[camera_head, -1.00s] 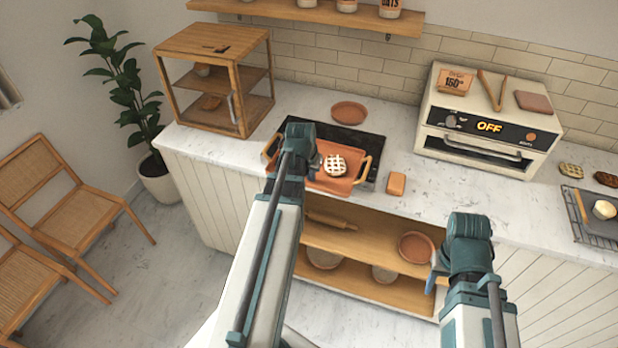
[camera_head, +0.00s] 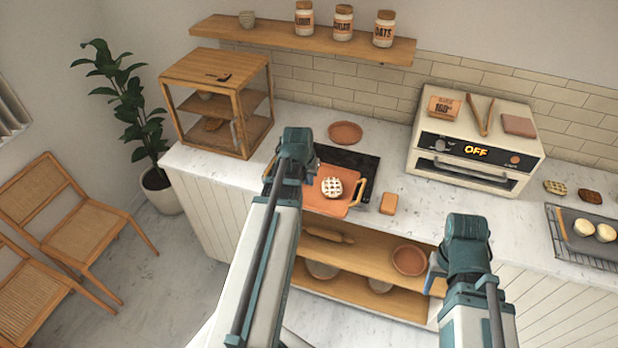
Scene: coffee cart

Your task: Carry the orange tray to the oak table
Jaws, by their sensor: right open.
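The orange tray (camera_head: 322,204) lies on the dark hob plate on the counter, with a lattice-topped pastry (camera_head: 331,187) on it. Its right wooden handle (camera_head: 360,192) shows clear of my arms. My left gripper (camera_head: 299,150) is over the left end of the tray; its wrist hides the fingers and part of the tray, so I cannot tell whether it grips or touches. My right gripper (camera_head: 436,272) is open, in front of the counter to the right of the tray and apart from it. No oak table is identifiable in view.
An orange plate (camera_head: 345,132) is behind the tray, and an orange block (camera_head: 388,204) is right of it. A wooden cabinet (camera_head: 215,100) and an oven (camera_head: 470,150) stand on the counter. Open shelves (camera_head: 370,258) are below. Chairs (camera_head: 85,230) and a plant (camera_head: 150,140) are left.

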